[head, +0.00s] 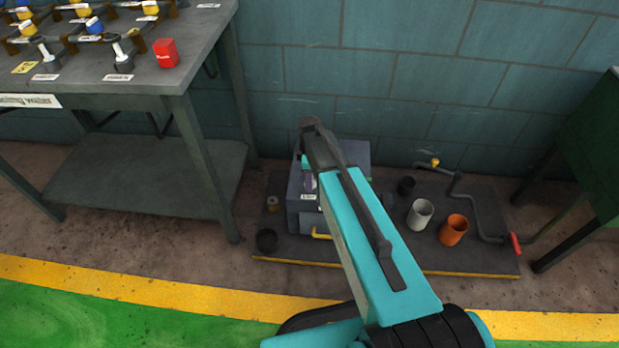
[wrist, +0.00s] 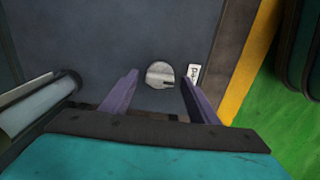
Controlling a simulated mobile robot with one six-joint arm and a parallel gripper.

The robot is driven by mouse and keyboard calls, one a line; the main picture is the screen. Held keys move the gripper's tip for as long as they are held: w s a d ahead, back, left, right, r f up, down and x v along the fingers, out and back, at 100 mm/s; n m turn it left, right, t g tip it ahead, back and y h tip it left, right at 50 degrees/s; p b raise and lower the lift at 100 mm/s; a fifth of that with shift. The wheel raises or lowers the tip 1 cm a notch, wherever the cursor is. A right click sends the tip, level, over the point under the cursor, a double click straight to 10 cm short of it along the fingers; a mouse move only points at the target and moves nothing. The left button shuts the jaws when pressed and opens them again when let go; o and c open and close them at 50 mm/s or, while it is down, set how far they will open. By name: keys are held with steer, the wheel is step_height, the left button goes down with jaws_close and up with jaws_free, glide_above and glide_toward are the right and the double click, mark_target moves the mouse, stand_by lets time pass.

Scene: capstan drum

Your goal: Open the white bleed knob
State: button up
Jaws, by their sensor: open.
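The white bleed knob (wrist: 160,74) is a pale round disc on a dark grey face in the wrist view. A dark notch or pointer mark lies at its lower right. A small white label (wrist: 194,75) with partly readable lettering is just right of it. My gripper (wrist: 160,79) is open, its two purple fingers apart on either side of the knob in the picture; I cannot tell whether they touch it. In the head view my arm hides the knob and most of the gripper in front of the grey box (head: 296,205).
The box stands on a dark low platform (head: 480,262) with a yellow front edge. A yellow handle (head: 320,236), grey cup (head: 420,214), orange cup (head: 453,230) and pipe with red handle (head: 515,243) are nearby. A workbench (head: 185,70) stands left. A pale cylinder (wrist: 35,105) is left of my gripper.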

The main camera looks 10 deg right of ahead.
steer(key=c, duration=1.1)
steer(key=shift+o, duration=0.3)
steer(key=shift+r+m+p, duration=0.1)
steer(key=shift+m+p, duration=0.3)
steer(key=m+p, duration=0.2)
steer(key=m, duration=0.1)
steer(key=shift+r+p, duration=0.1)
steer(key=shift+p, duration=0.2)
steer(key=m+p, duration=0.2)
steer(key=m, duration=0.2)
steer(key=shift+m, duration=0.4)
steer(key=m+p, duration=0.2)
steer(key=m, duration=0.3)
steer(key=shift+m+p, duration=0.65)
steer(key=shift+m, duration=1.55)
